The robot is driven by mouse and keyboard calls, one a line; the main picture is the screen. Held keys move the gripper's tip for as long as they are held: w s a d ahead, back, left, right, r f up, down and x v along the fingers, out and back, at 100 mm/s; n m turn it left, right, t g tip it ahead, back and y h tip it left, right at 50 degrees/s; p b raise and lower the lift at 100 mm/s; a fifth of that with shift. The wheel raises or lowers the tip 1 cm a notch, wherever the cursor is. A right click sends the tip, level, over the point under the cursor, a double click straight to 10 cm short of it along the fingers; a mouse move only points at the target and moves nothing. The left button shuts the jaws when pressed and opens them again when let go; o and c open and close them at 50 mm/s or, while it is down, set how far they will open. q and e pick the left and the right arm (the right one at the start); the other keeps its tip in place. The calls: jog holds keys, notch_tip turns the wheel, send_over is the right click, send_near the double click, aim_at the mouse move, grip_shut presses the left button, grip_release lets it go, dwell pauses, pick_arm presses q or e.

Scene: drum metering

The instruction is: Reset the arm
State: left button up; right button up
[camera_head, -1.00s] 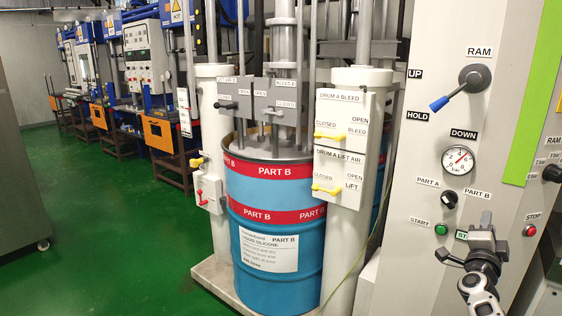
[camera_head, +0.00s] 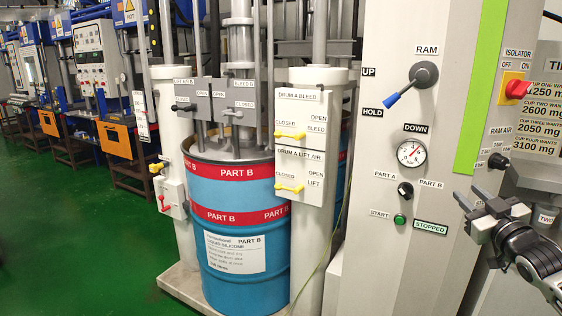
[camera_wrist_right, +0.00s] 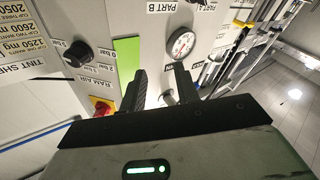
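My right gripper (camera_head: 470,197) is in front of the right part of the grey control panel (camera_head: 385,240), with its arm coming in from the lower right. In the right wrist view its two fingers (camera_wrist_right: 161,85) stand apart with a gap between them, and I see nothing held. The panel carries the green start button (camera_head: 400,219) beside a STOPPED label, the part selector knob (camera_head: 405,189), the pressure gauge (camera_head: 411,153) and the blue-handled ram lever (camera_head: 408,83). The lever's handle points down to the left. My left gripper is not in view.
A red isolator switch (camera_head: 516,89) and a black ram air knob (camera_head: 497,161) are close to the gripper. Green floor (camera_head: 90,250) is clear at left.

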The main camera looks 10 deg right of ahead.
jog(key=d+f+n+g+h, duration=0.3)
jog(key=d+f+h, duration=0.1)
jog(key=d, duration=0.1)
jog(key=s+a+f+g+y, duration=0.2)
jog(key=s+a+f, duration=0.2)
jog(key=a+f, duration=0.55)
jog(key=s+a+f+g+y, duration=0.15)
jog(key=s+a+f, duration=0.25)
jog(key=a+f, duration=0.55)
jog(key=s+a+f+m+g+y, duration=0.1)
jog(key=s+a+f+m+y, duration=0.1)
jog(key=s+a+f, duration=0.4)
jog(key=s+a+f+m+g+y, duration=0.2)
jog(key=s+a+f, duration=0.4)
jog(key=s+a, duration=0.8)
jog(key=shift+s, duration=0.25)
